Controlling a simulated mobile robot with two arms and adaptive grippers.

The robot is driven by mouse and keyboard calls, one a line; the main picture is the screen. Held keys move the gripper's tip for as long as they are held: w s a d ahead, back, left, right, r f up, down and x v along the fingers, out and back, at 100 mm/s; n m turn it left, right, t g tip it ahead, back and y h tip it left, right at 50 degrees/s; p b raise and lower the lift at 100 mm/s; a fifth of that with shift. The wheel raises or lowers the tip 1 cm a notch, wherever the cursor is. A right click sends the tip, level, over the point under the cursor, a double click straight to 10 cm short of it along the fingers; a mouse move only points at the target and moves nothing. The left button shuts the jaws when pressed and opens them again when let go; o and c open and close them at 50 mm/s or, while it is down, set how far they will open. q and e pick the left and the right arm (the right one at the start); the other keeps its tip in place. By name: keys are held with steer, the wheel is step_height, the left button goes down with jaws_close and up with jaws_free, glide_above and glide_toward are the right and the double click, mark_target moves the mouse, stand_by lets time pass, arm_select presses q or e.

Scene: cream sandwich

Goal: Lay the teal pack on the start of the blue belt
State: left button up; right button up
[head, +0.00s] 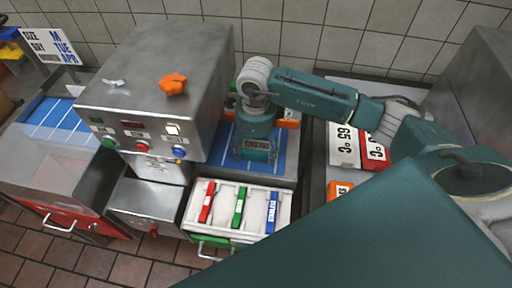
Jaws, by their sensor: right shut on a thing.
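My right arm comes in from the right and its wrist points down over the blue belt (221,146), on the right side of the grey steel machine. My right gripper (254,152) is low over this belt and shut on the teal pack. The fingertips are hidden under the teal wrist, and I cannot clearly separate the pack from the wrist. I cannot tell whether the pack touches the belt. My left gripper is not in view.
The grey machine (160,75) with an orange knob (173,83) stands left of the wrist. An open white drawer (230,206) with red, green and blue pieces lies in front. Another blue belt section (62,122) is at the far left.

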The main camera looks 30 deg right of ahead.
stand_by(0.3)
steer(key=o, duration=1.3)
steer(key=shift+c, duration=0.2)
step_height(320, 180, up, 12)
